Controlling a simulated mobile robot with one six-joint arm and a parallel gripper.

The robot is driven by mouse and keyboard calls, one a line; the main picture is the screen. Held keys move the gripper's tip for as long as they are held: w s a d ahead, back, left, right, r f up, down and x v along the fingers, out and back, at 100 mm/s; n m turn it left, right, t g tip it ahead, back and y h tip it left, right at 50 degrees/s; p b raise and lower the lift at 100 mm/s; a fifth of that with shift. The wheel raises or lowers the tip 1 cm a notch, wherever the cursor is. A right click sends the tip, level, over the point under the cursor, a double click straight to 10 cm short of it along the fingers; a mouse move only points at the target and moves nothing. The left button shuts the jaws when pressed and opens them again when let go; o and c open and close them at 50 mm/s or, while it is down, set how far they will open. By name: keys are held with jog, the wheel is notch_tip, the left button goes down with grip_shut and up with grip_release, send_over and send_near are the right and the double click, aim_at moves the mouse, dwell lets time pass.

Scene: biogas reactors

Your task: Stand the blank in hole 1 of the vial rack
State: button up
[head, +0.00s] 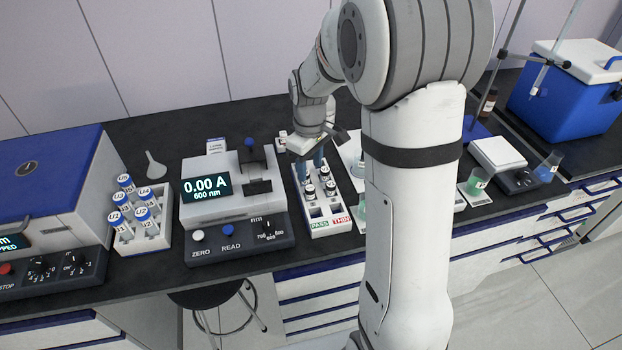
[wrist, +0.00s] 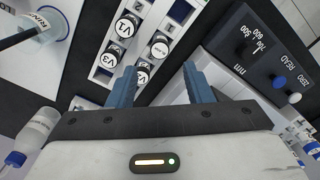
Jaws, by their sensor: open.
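The vial rack (head: 320,228) is white with PASS and THIN marks at its near end, and holds several capped vials. In the wrist view the rack (wrist: 100,73) shows caps marked V1 (wrist: 128,26) and V3 (wrist: 111,53). A cap that seems to read BLANK (wrist: 159,47) stands among them, upright in the rack; its hole number is not readable. Another cap beside my left finger has an unclear mark. My gripper (wrist: 160,88) is open and empty, its fingers apart over the rack. In the head view my gripper (head: 318,150) is above the rack's far end.
The photometer (head: 215,205) reading 0.00 A stands left of the rack. A white rack (head: 128,240) of blue-capped U tubes is farther left. A RINSE beaker (wrist: 45,28) shows in the wrist view. My arm hides part of the bench right of the rack.

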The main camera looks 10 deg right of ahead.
jog(key=s+r+m+t, duration=0.2)
jog(key=s+r+m, duration=0.2)
jog(key=s+r, duration=0.7)
jog(key=s+f+m+t, duration=0.1)
jog(key=s+m, duration=0.2)
jog(key=s, duration=0.7)
jog(key=shift+s+d+f+m, duration=0.2)
jog(key=shift+d+f+m, duration=0.05)
jog(key=shift+m, duration=0.15)
